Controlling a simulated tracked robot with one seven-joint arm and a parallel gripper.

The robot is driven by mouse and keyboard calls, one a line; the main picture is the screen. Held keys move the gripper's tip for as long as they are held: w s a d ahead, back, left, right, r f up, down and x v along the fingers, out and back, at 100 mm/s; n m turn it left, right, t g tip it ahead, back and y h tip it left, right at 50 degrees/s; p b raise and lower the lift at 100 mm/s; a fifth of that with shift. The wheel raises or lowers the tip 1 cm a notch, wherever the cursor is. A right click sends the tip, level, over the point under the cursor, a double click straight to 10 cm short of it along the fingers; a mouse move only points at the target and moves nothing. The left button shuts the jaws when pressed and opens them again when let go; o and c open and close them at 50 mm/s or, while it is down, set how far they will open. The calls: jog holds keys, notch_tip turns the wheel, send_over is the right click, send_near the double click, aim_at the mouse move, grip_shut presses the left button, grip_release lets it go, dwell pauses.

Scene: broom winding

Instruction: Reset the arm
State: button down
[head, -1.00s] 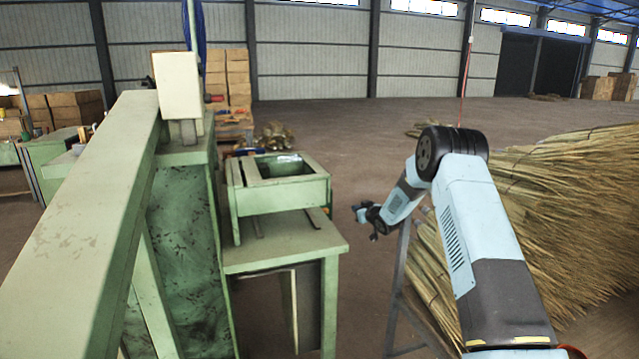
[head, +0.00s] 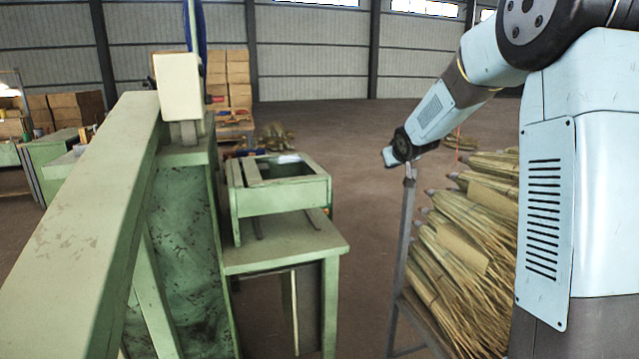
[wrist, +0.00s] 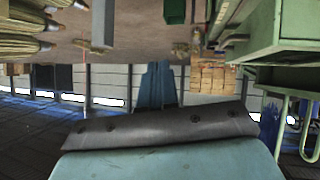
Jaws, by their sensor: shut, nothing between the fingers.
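My arm rises large at the right of the head view, light blue with dark grey joints. Its forearm (head: 437,108) slopes down to the left from the raised elbow. My gripper (head: 390,158) is at its far end, small and partly hidden, above and left of the broom bundles. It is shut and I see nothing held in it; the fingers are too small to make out. The wrist view looks upside down, with floor at the top and windows at the bottom. A light blue and dark grey part of my arm fills its lower middle.
A green workbench (head: 330,246) with an open box frame (head: 282,208) stands left of my arm. A large green machine (head: 75,225) fills the left. Broom bundles (head: 455,245) lie on a metal rack (head: 399,250) at right.

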jog(key=s+d+r+m+g+h, duration=0.15)
jog(key=s+r, duration=0.35)
jog(key=s, duration=0.7)
jog(key=s+f+m+g+y, duration=0.1)
jog(key=s+f+g, duration=0.2)
jog(key=s, duration=3.3)
jog(key=shift+s+f+m+g, duration=0.2)
jog(key=shift+m+g, duration=0.15)
jog(key=shift+g, duration=0.3)
